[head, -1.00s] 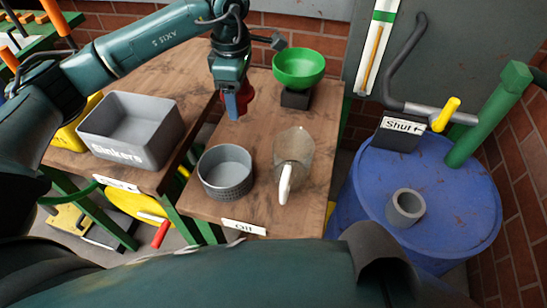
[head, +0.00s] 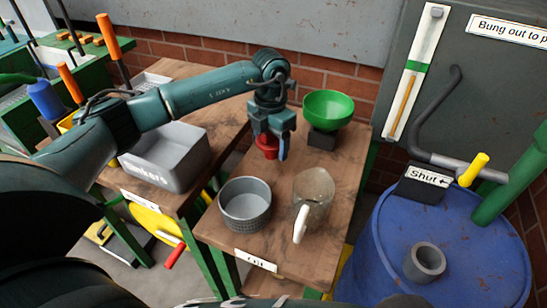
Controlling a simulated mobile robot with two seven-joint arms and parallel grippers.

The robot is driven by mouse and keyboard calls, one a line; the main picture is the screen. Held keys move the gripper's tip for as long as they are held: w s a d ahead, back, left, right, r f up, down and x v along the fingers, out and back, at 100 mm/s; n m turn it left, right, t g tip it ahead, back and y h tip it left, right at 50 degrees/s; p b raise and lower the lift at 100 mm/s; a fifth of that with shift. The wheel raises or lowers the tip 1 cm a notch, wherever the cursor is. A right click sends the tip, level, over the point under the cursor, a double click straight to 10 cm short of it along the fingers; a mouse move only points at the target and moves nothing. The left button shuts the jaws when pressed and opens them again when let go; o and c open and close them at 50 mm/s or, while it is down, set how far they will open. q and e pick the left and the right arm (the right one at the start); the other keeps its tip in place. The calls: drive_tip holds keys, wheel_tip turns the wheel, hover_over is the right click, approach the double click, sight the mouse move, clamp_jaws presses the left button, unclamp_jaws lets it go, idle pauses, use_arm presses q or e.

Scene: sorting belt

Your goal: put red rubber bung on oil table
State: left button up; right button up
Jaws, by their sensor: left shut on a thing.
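My left gripper (head: 271,148) is shut on the red rubber bung (head: 267,143). It holds the bung over the back left part of the oil table (head: 228,223), a wooden top with an "Oil" label on its front edge. The gripper fingers cover part of the bung, and I cannot tell whether its underside touches the wood. My right gripper is not in view.
On the oil table stand a grey round basket (head: 245,204), a clear jug (head: 313,196) with a white handle and a green funnel (head: 328,108) on a dark block. The grey Sinkers bin (head: 166,160) is at left. A blue drum (head: 455,236) stands right.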

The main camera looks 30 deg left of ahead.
sight(271, 154)
use_arm(q)
drive_tip(key=shift+f, duration=1.95)
drive_tip(key=shift+f, duration=0.15)
drive_tip(key=o, duration=1)
drive_tip(key=shift+r, duration=0.35)
wheel_tip(271, 154, up, 12)
drive_tip(key=shift+f, duration=0.2)
